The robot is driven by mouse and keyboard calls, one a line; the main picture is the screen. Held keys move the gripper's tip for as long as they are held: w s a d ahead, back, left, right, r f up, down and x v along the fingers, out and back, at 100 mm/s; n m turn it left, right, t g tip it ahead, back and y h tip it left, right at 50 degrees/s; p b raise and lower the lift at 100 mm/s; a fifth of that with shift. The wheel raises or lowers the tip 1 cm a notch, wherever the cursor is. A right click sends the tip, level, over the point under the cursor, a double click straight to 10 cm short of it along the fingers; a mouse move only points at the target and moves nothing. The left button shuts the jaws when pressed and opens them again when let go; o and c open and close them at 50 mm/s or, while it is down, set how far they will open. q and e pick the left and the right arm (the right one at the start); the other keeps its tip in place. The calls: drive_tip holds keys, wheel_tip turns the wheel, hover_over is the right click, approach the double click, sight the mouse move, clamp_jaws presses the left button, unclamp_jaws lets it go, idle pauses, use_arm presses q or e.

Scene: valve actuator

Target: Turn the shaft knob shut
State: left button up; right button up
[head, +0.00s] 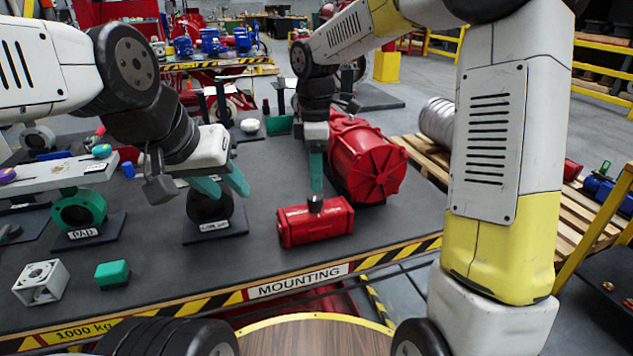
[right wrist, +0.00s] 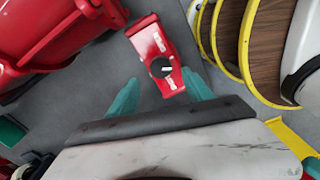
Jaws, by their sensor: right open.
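A small red actuator box (head: 312,224) lies on the dark bench near its front edge. A black shaft knob (head: 315,203) stands on its top. In the right wrist view the knob (right wrist: 160,68) shows a white pointer line, with a white label at each side on the red box (right wrist: 148,38). My right gripper (head: 315,186) points down above the knob. In the right wrist view its teal fingers (right wrist: 160,78) are apart, the knob lying between and just beyond their tips. My left gripper (head: 224,190) is open and empty, above a black round part on a labelled stand (head: 212,228).
A large red cylinder (head: 365,165) lies just behind the box. A green valve on a stand (head: 80,210), a white block (head: 40,281) and a green block (head: 112,273) sit at left.

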sight(315, 196)
wheel_tip(315, 196, down, 7)
drive_tip(key=shift+f, duration=0.15)
idle(0.4)
clamp_jaws()
drive_tip(key=shift+m, duration=0.4)
drive_tip(key=m, duration=1.1)
drive_tip(key=shift+m, duration=0.3)
